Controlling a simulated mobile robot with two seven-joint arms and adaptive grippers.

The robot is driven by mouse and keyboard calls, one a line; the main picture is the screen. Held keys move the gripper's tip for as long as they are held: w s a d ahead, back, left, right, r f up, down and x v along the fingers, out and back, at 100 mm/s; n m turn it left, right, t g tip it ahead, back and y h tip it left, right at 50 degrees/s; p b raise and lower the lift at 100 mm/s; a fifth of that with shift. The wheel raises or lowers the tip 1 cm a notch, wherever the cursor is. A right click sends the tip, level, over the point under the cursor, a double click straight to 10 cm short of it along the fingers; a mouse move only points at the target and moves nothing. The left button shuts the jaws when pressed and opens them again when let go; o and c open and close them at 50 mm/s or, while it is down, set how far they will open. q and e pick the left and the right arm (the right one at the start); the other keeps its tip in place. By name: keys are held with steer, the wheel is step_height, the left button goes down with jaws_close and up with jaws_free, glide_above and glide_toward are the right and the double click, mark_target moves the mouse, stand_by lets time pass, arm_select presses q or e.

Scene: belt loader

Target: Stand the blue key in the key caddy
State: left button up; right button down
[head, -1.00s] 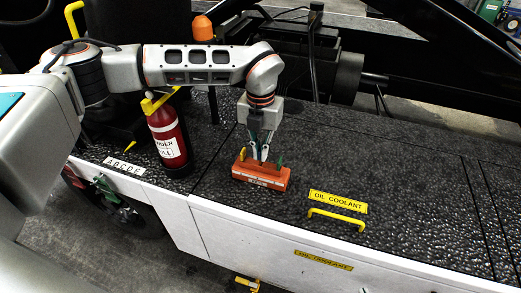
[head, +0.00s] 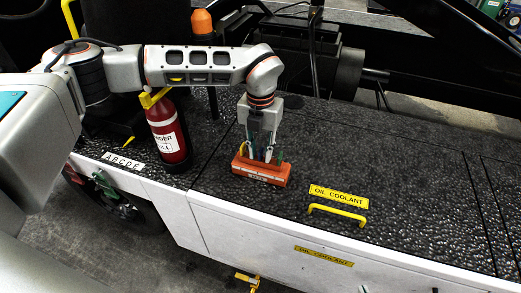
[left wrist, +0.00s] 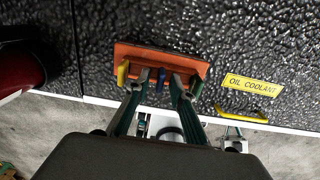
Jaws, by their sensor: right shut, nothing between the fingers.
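The orange-red key caddy (head: 262,172) sits on the black textured deck; it also shows in the left wrist view (left wrist: 160,54). The blue key (left wrist: 160,80) stands in the caddy's middle, between my left fingers. My left gripper (head: 262,156) points down at the caddy. Its fingers (left wrist: 161,86) are spread, one on each side of the blue key, with gaps visible. A yellow key (left wrist: 122,72) stands at the caddy's left end and a green key (left wrist: 197,89) at its right end. The blue key's lower part is hidden. I cannot make out my right gripper.
A red fire extinguisher (head: 168,132) stands left of the caddy. A yellow handle (head: 337,216) and an OIL COOLANT label (head: 338,196) are to the right. The deck's front edge runs close before the caddy. The deck further right is clear.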

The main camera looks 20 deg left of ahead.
mark_target(260, 151)
arm_select(q)
steer(key=shift+r, duration=0.1)
step_height(260, 151, up, 12)
stand_by(0.7)
stand_by(0.4)
